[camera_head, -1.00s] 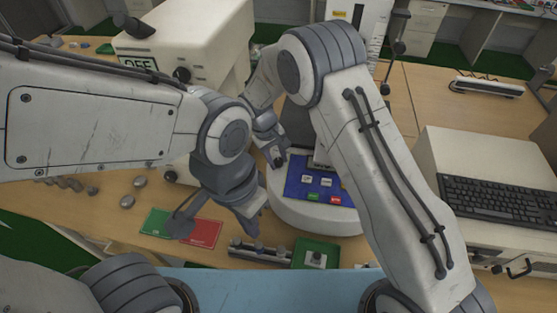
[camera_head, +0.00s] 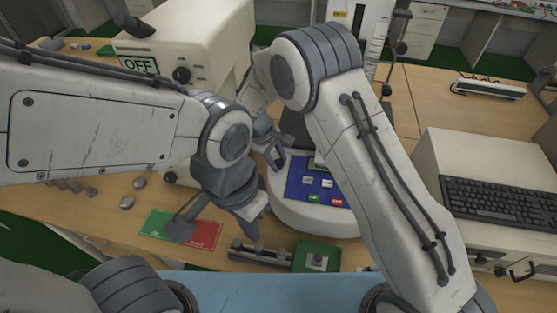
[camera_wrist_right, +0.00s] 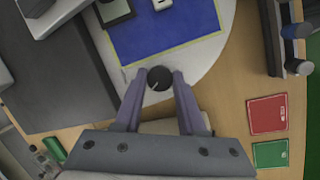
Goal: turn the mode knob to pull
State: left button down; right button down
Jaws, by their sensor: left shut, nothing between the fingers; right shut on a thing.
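The dark round mode knob (camera_wrist_right: 160,78) has a pale pointer line and sits on the rounded white base, beside the blue panel. In the right wrist view my right gripper (camera_wrist_right: 159,80) is shut on the knob, a finger on each side. In the head view my right gripper (camera_head: 275,156) is at the left edge of the white base (camera_head: 320,220), and the knob is hard to make out there. My left gripper (camera_head: 256,238) is shut and empty, pointing down near a grey fixture.
The blue panel (camera_head: 318,180) carries several buttons. The grey fixture (camera_head: 262,254) and a green block (camera_head: 316,257) stand at the front edge. A green and red card pair (camera_head: 202,234) lies left. A white box with an OFF sign (camera_head: 139,65) stands behind; a keyboard (camera_head: 500,200) is right.

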jog(key=shift+a, duration=0.1)
jog(key=c, duration=0.5)
grip_release()
jog(key=b+v, duration=0.2)
jog(key=v, duration=0.8)
jog(key=shift+r, duration=0.3)
